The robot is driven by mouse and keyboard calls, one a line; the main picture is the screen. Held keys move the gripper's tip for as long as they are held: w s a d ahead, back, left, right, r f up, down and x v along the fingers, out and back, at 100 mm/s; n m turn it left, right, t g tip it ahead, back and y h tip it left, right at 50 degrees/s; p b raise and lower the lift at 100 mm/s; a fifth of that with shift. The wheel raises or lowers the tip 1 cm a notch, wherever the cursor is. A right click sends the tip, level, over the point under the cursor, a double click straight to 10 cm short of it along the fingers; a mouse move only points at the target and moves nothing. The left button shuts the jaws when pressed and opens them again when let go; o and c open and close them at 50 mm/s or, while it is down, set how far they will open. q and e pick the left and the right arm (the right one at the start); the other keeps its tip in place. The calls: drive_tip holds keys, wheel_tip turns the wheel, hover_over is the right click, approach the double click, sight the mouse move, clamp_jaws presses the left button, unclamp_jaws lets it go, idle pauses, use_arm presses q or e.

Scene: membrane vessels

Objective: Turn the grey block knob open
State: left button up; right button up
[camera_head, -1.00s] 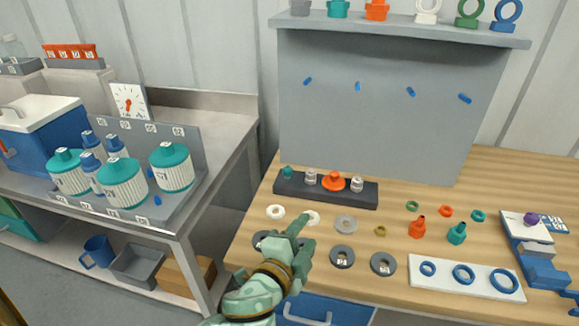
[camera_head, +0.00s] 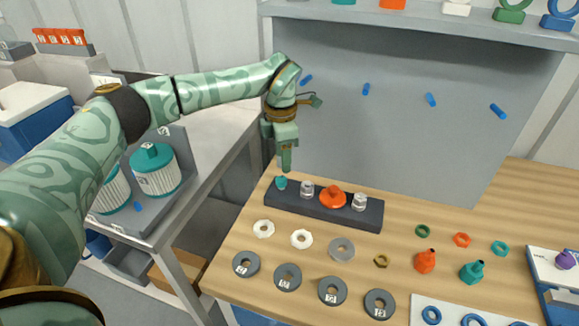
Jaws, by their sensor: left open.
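A dark grey block (camera_head: 253,196) lies along the back of the wooden bench. On top it carries a small teal knob (camera_head: 281,184) at its left end, an orange knob (camera_head: 333,197) and two clear-grey pieces, one at each side of the orange knob. I cannot tell which of these is the grey block knob. My left gripper (camera_head: 286,168) points down just above the teal knob, its fingers seen nearly edge-on; it is open and empty, with a small gap to the knob apparent. My right gripper is not in view.
White, grey and dark rings (camera_head: 341,249) lie in front of the block. Orange and teal bottle-like pieces (camera_head: 425,261) stand to the right. A grey upright panel (camera_head: 400,130) with blue pegs rises behind the block. White jars with teal lids (camera_head: 157,172) stand at left.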

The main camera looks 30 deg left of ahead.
sight(281, 178)
use_arm(q)
drive_tip(key=f, duration=0.2)
drive_tip(key=f+b, duration=0.1)
drive_tip(key=f, duration=0.1)
drive_tip(key=f+b, duration=0.1)
drive_tip(key=f, duration=0.1)
drive_tip(key=shift+s+a, duration=0.1)
drive_tip(key=shift+a, duration=0.2)
drive_tip(key=shift+f, duration=0.45)
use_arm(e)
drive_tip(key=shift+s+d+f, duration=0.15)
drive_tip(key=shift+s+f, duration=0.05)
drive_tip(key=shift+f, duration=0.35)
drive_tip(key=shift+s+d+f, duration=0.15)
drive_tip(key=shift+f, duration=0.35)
use_arm(q)
drive_tip(key=shift+r, duration=0.1)
drive_tip(key=c, duration=1)
